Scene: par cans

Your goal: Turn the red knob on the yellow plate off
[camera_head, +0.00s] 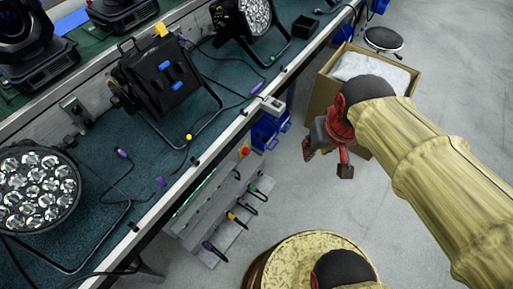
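The red knob (246,149) is small in the head view, below the front edge of the workbench and near the top end of a grey power strip. A small patch of yellow shows around it; its exact turn position is too small to tell. My gripper (327,160), dark grey and red, hangs to the right of the knob, clearly apart from it. Its two fingers are spread and nothing shows between them. The knob is not hidden by the arm.
The grey power strip (222,218) carries several coloured plugs with black cables. Blue sockets (266,131) sit just above the knob. A cardboard box (318,100) stands behind my gripper. The workbench (98,186) holds several stage lights. Grey floor lies open at the right.

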